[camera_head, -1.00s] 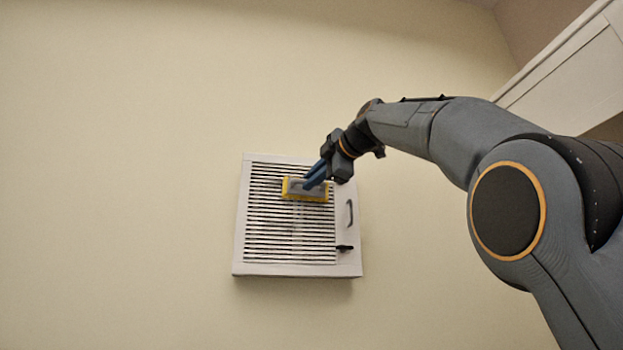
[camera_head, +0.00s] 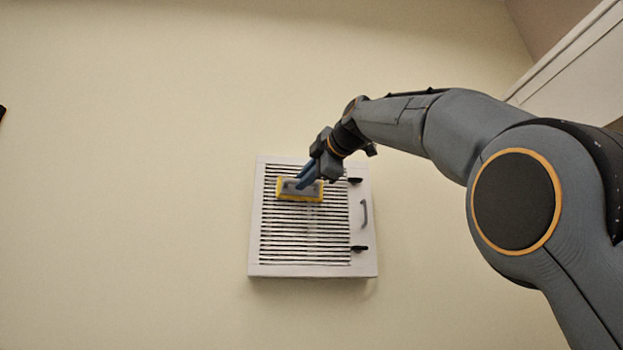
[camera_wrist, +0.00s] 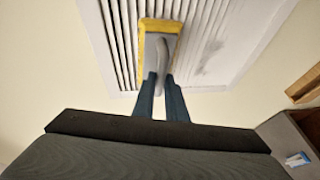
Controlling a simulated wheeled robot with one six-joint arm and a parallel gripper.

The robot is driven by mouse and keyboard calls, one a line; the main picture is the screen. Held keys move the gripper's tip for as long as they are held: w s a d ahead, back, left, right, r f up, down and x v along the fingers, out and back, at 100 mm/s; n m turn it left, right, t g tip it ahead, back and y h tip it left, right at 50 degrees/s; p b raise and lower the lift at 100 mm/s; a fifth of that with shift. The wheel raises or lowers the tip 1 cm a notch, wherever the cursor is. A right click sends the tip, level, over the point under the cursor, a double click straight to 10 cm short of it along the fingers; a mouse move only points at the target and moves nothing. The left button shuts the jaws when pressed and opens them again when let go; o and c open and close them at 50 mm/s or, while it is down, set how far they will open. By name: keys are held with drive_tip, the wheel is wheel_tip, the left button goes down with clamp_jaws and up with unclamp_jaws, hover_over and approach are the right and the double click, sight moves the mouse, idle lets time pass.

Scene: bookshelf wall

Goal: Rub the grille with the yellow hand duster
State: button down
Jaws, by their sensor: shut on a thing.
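The grille (camera_head: 305,240) is a white slatted panel in a white frame on the wall, with a handle and two black latches on its right side. The yellow hand duster (camera_head: 300,195) lies over its upper slats and looks to be against them. My gripper (camera_head: 306,176) is shut on the duster's grey handle, its blue fingers on either side. In the wrist view the duster's yellow head (camera_wrist: 147,26) is over the slats, with the grille's grey smudges (camera_wrist: 212,68) to its right. The slats under the duster are hidden.
The cream wall (camera_head: 130,180) around the grille is bare. A white cabinet-like thing (camera_head: 575,80) is at the upper right. In the wrist view, a brown wooden edge (camera_wrist: 304,85) and a grey surface with a small blue-and-white thing (camera_wrist: 297,160) show at the right.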

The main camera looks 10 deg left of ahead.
drive_tip(key=shift+s+a+p, duration=0.15)
drive_tip(key=shift+s+a, duration=0.1)
drive_tip(key=shift+a, duration=0.7)
drive_tip(key=shift+s+a+p, duration=0.15)
drive_tip(key=shift+s+a, duration=0.1)
drive_tip(key=shift+a, duration=0.75)
drive_tip(key=shift+s+a+p, duration=0.15)
drive_tip(key=shift+s+a, duration=0.1)
drive_tip(key=shift+a, duration=0.7)
drive_tip(key=a, duration=0.1)
drive_tip(key=a+p, duration=0.1)
drive_tip(key=a, duration=0.1)
drive_tip(key=shift+s+a, duration=0.25)
drive_tip(key=shift+s, duration=0.05)
drive_tip(key=shift+s+f, duration=0.1)
drive_tip(key=shift+s, duration=0.05)
drive_tip(key=shift+s+d+b, duration=0.2)
drive_tip(key=shift+s+b, duration=0.35)
drive_tip(key=shift+s, duration=0.35)
drive_tip(key=shift+s+d+b, duration=0.25)
drive_tip(key=shift+s+b, duration=0.3)
drive_tip(key=shift+s, duration=0.4)
drive_tip(key=shift+s+d+b, duration=0.2)
drive_tip(key=shift+s+b, duration=0.35)
drive_tip(key=shift+s, duration=0.35)
drive_tip(key=shift+s, duration=0.1)
